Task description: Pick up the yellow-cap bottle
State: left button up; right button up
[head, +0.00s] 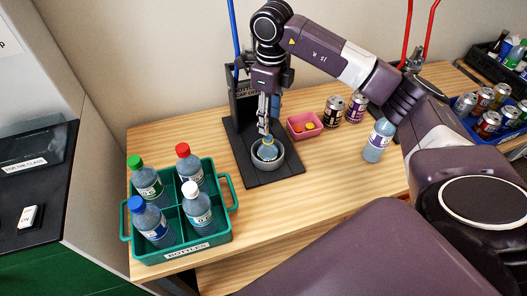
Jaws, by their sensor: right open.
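The yellow-cap bottle (268,152) stands in a round grey holder (279,163) on a black base plate (285,178). The bottle's lower part is hidden in the holder. My left gripper is not in view.
A green crate (185,249) holds bottles with green, red, blue and white caps. A pink tray (293,131) with small caps, two cans (334,109) and another bottle (377,146) stand to the right. A blue crate (508,131) of cans is at far right. The table front is clear.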

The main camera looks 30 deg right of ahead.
aim_at(268, 137)
jog(key=shift+w+f, duration=0.3)
jog(key=shift+f, duration=0.25)
jog(key=shift+w+f, duration=0.2)
jog(key=shift+f, duration=0.35)
jog(key=shift+s+f, duration=0.25)
jog(key=shift+f, duration=0.55)
notch_tip(268, 137, down, 5)
jog(key=shift+w+p, duration=0.1)
jog(key=shift+p, duration=0.7)
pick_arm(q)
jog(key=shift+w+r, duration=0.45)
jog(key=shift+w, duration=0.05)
pick_arm(e)
jog(key=c, duration=1.1)
